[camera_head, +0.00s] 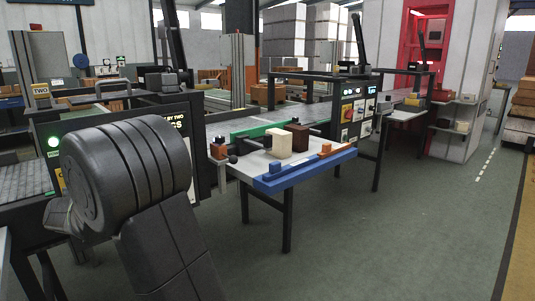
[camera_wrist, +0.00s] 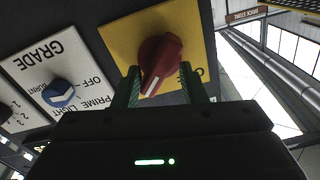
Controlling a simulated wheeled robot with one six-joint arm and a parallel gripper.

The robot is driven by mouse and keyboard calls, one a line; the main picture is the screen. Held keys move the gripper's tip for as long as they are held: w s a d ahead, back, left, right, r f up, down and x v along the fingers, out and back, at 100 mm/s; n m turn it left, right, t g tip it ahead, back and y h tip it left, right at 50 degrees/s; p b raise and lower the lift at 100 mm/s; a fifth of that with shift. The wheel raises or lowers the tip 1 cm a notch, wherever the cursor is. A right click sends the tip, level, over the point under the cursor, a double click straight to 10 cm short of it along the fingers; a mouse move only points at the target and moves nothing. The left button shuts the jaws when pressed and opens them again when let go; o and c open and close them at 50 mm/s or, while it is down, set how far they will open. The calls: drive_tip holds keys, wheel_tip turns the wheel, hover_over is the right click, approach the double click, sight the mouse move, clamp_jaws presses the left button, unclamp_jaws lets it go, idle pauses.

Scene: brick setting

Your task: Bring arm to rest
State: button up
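In the wrist view my gripper (camera_wrist: 160,82) has its two green fingers apart, one on each side of a red knob (camera_wrist: 162,58) on a yellow plate (camera_wrist: 118,38). The knob is at the fingertips; I cannot tell whether a finger touches it. The knob's pointer slants down and left in the picture. In the head view my arm (camera_head: 125,175) is bent up in the left foreground and hides part of a dark machine panel. My gripper does not show there.
Beside the yellow plate is an upside-down white GRADE plate (camera_wrist: 45,62) with a blue knob (camera_wrist: 58,93). In the head view a small table with a blue front edge (camera_head: 300,174) holds several blocks. Conveyors stand behind it. The green floor (camera_head: 400,240) at right is clear.

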drive_tip(key=shift+n, duration=0.5)
